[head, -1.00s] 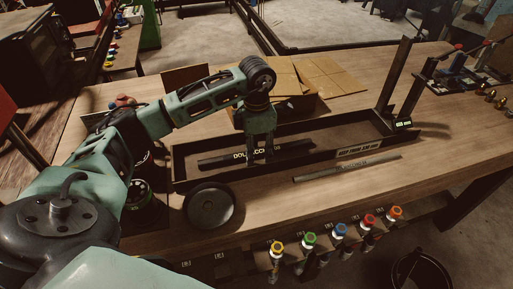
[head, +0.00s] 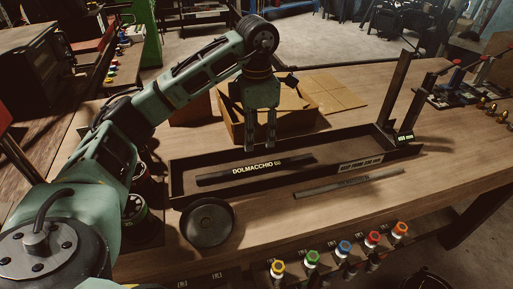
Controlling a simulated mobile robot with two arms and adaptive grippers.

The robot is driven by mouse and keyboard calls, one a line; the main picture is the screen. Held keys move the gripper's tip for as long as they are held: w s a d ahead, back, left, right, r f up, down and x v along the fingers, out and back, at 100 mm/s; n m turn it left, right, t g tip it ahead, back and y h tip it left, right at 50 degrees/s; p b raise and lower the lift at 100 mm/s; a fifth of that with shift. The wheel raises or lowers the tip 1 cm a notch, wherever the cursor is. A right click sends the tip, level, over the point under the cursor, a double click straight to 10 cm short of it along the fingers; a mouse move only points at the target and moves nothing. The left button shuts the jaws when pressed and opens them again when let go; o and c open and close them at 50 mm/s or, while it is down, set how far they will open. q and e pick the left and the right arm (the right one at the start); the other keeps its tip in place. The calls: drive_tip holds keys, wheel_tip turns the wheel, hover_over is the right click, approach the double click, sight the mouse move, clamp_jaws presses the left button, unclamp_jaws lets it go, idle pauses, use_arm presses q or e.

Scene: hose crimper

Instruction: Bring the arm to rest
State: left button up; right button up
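My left arm comes in from the left, and its gripper (head: 261,144) points down above the back part of a long black tray (head: 183,180). Its two fingers are apart with a gap between them, and nothing shows between them. A black hose (head: 222,176) marked "DOLMACCHIO" lies in the tray below and in front of the gripper, apart from it. My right gripper is not in view.
A grey rod (head: 350,184) lies on the wooden table in front of the tray. A round black dish (head: 207,222) stands at the front left. A cardboard box (head: 228,117) is behind the gripper. Dark uprights (head: 394,92) rise at the tray's right end.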

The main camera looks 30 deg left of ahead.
use_arm(q)
drive_tip(key=shift+r, duration=0.55)
